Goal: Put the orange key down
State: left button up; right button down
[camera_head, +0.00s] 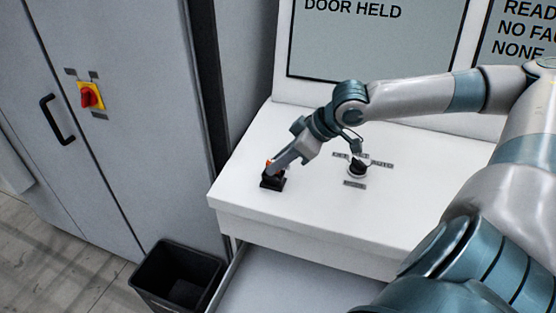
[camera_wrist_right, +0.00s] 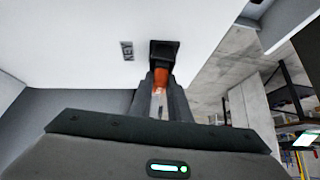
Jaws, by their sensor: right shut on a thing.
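The orange key (camera_head: 268,166) is between the fingers of my right gripper (camera_head: 271,171), which is shut on it. The key is at a small black holder (camera_head: 272,183) near the left front corner of the white console top. In the right wrist view the orange key (camera_wrist_right: 160,77) shows between the fingertips, against the black holder (camera_wrist_right: 164,50). A label reading KEY (camera_wrist_right: 127,50) is beside the holder. How deep the key sits in the holder is hidden by the fingers. My left gripper is not in view.
A black rotary selector (camera_head: 357,168) with labels stands on the console (camera_head: 320,215) right of the holder. A grey cabinet (camera_head: 125,120) with a red and yellow switch (camera_head: 91,96) stands at the left. A black bin (camera_head: 178,275) is below. A screen (camera_head: 375,40) rises behind.

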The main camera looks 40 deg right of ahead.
jog(key=c, duration=1.7)
grip_release()
jog(key=shift+f, duration=0.1)
jog(key=shift+o, duration=0.2)
jog(key=shift+r, duration=0.2)
jog(key=shift+b+v, duration=0.3)
jog(key=shift+v, duration=0.85)
jog(key=v, duration=0.9)
jog(key=shift+s+r, duration=0.2)
jog(key=shift+r, duration=0.1)
